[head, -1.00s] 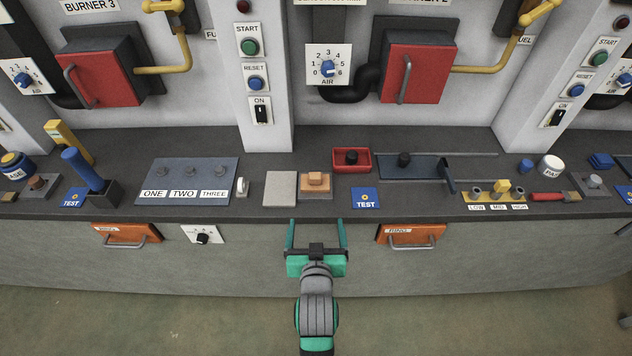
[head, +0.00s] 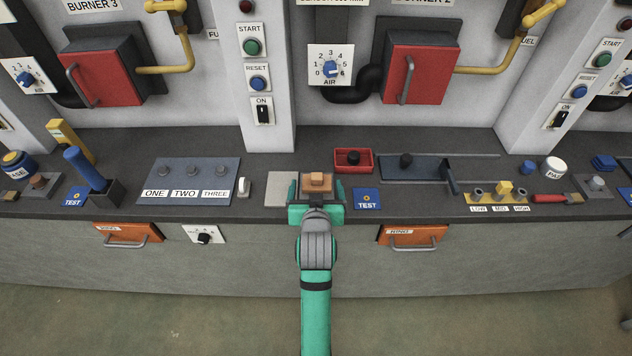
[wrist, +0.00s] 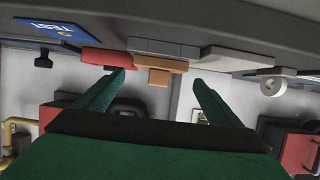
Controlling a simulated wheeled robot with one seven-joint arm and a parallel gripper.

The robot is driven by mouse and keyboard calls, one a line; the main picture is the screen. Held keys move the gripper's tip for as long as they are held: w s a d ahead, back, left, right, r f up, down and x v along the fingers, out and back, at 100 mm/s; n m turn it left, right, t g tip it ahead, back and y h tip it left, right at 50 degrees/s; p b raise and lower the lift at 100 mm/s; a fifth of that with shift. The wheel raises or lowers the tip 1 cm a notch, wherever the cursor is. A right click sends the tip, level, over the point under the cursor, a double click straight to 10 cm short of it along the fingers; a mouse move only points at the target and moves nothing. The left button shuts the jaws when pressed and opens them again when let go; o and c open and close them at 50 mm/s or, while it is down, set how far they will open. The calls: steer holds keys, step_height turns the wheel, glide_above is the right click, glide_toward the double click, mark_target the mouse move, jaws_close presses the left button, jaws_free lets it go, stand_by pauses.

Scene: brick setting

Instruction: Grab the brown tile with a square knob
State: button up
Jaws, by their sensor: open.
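The brown tile with a square knob (head: 317,179) sits near the front edge of the dark counter in the head view. Its lighter orange-brown knob stands up from the tile. In the wrist view, which looks upside down, the tile (wrist: 160,63) lies ahead between my fingers, with the knob toward me. My gripper (head: 316,183) is open, with one green finger on each side of the tile. The gripper (wrist: 160,80) also shows open and empty in the wrist view. I cannot tell whether the fingers touch the tile; my gripper hides its front part.
A flat grey plate (head: 281,190) lies just left of the tile. A blue TEST card (head: 367,198) is to its right, and a red tray (head: 353,160) with a dark knob is behind right. Orange drawers (head: 413,236) with handles are in the counter front.

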mark_target(317, 182)
steer(key=shift+x, duration=2.25)
steer(key=shift+d, duration=0.1)
steer(key=c, duration=1.2)
steer(key=shift+r, duration=0.15)
